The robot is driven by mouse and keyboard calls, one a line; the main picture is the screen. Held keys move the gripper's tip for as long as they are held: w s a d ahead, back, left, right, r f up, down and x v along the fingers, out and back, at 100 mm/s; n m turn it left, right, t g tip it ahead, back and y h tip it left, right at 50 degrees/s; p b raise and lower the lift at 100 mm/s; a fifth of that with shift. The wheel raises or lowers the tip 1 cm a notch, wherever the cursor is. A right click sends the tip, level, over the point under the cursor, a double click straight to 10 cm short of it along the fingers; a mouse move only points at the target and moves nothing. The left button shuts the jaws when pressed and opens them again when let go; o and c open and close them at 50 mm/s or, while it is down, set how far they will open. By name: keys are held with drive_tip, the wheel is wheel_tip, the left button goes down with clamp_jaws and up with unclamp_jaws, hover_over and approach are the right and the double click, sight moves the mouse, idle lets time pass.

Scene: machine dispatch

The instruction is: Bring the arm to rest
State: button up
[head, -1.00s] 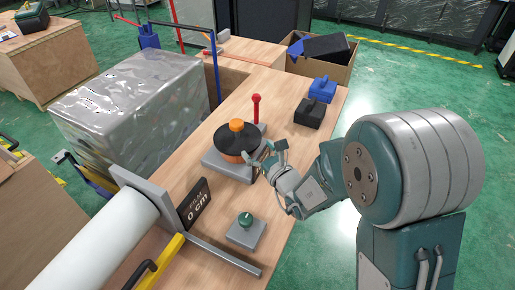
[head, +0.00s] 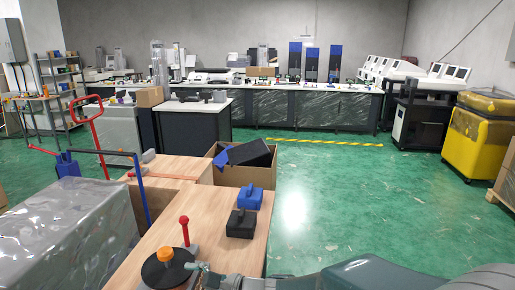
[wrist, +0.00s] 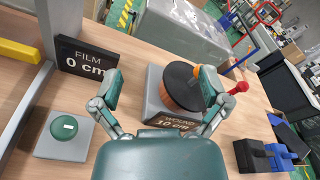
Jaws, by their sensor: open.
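My gripper (wrist: 160,88) is open and empty in the wrist view, its two fingers spread wide. A black and orange reel (wrist: 182,86) on a grey base stands in front of it, close to the right finger; I cannot tell whether they touch. In the head view the reel (head: 168,268) shows at the bottom edge. My arm (head: 370,275) lies along the bottom right of the head view, mostly cut off. A small part of the gripper's end shows beside the reel.
The wooden table (head: 200,215) holds a red lever (head: 184,230), a black block (head: 241,223) and a blue block (head: 249,196). A wrapped pallet (head: 70,240) stands left. A green button (wrist: 64,127) and a film sign (wrist: 85,57) sit left in the wrist view. Green floor right is clear.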

drive_tip(key=s+d+n+h, duration=0.4)
drive_tip(key=d+h, duration=0.1)
drive_tip(key=d, duration=0.5)
drive_tip(key=s+d+r+n+t+h, duration=0.1)
drive_tip(key=s+d+n+h, duration=0.3)
drive_tip(key=d, duration=0.6)
drive_tip(key=s+d+r+n+t+h, duration=0.1)
drive_tip(key=s+d+n+h, duration=0.3)
drive_tip(key=d, duration=0.5)
drive_tip(key=n+h, duration=0.2)
drive_tip(key=h, duration=0.1)
drive_tip(key=shift+d, duration=0.4)
